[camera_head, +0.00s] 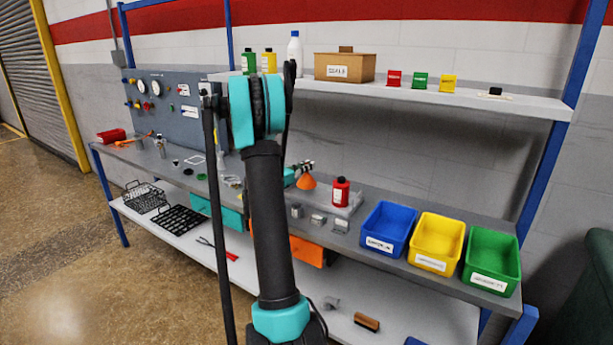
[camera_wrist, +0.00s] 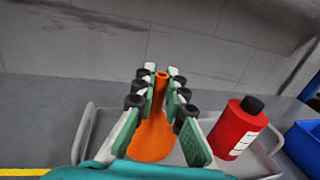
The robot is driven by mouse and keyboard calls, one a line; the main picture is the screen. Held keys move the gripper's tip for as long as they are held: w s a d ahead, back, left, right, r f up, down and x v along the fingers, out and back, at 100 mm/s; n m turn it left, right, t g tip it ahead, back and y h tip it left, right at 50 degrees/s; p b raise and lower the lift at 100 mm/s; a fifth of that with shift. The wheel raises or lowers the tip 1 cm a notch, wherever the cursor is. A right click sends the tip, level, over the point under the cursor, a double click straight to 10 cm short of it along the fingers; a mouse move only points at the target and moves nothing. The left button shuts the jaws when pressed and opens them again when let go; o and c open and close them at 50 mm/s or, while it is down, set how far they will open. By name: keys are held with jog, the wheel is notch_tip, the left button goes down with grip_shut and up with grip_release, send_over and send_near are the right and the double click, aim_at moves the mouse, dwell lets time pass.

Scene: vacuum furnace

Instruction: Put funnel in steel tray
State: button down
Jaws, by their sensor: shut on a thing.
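The orange funnel (camera_head: 307,183) is in my gripper (camera_head: 303,168), with its narrow spout up and its wide cone down. The wrist view shows the funnel (camera_wrist: 153,132) between the two green finger pads of my gripper (camera_wrist: 160,90), which are shut on it near the spout. The grey steel tray (camera_head: 352,208) stands on the workbench, and its rim (camera_wrist: 86,128) shows around the funnel in the wrist view. The funnel is over the tray's left part. I cannot tell whether its base touches the tray floor. My arm hides part of the bench.
A red bottle (camera_head: 340,192) with a black cap stands in the tray, right of the funnel. Blue (camera_head: 386,228), yellow (camera_head: 437,243) and green (camera_head: 492,261) bins stand to the right. Small metal blocks (camera_head: 318,220) sit in front. A shelf (camera_head: 430,97) runs above.

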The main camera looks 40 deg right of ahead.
aim_at(305, 175)
jog(key=shift+f, duration=1.85)
jog(key=shift+f, duration=0.1)
jog(key=c, duration=1.6)
grip_release()
jog(key=shift+a, duration=0.2)
jog(key=a, duration=0.3)
jog(key=s+a, duration=0.1)
jog(key=a, duration=0.3)
jog(key=s+a, duration=0.1)
jog(key=a, duration=0.3)
jog(key=shift+s+a, duration=0.15)
jog(key=shift+a, duration=0.05)
